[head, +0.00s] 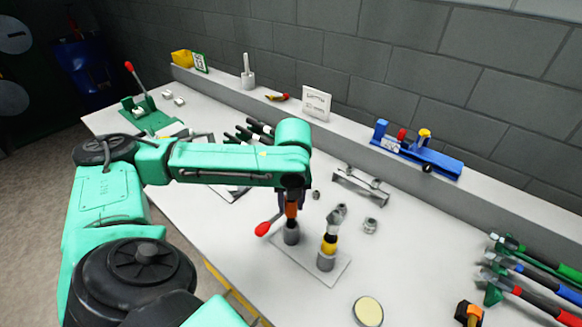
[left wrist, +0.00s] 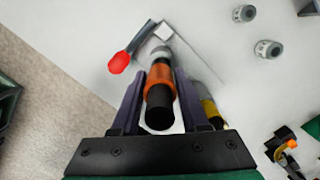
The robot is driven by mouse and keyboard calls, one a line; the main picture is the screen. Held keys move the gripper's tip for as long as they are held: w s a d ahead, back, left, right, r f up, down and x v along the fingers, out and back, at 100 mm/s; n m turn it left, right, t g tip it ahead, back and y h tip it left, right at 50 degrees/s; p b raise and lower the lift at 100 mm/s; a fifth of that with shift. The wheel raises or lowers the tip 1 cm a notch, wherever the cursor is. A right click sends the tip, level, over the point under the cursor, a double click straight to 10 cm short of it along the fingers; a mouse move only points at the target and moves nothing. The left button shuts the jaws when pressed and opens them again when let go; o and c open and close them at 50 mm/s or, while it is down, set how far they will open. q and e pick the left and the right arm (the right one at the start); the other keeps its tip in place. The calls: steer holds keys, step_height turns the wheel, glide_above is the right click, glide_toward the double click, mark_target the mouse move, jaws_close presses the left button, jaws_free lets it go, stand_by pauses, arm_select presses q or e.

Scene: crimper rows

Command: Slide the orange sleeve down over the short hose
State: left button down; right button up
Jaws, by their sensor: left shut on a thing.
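The orange sleeve (head: 291,209) is under my left gripper (head: 291,197) in the head view, just above a grey post. In the left wrist view, the orange sleeve (left wrist: 160,77) is around a black hose (left wrist: 160,108), between the two fingers of my left gripper (left wrist: 160,82), which is shut on it. The hose's black end points toward the camera. A second post with a yellow sleeve (head: 329,245) and grey top stands to the right on the same light plate (head: 335,274). My right gripper is not in view.
A red-tipped lever (head: 262,229) sticks out left of the held hose. Grey fittings (head: 370,226) and a grey rack (head: 360,186) stand behind. A round yellowish disc (head: 368,311) lies in front. Tools with coloured handles (head: 530,275) lie at the right.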

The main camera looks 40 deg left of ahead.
arm_select(q)
steer(key=shift+f+b, duration=0.4)
steer(key=shift+f, duration=0.7)
steer(key=shift+c, duration=1.7)
jaws_free()
step_height(320, 180, up, 15)
steer(key=p, duration=0.1)
glide_above(292, 204)
steer(key=shift+f, duration=0.2)
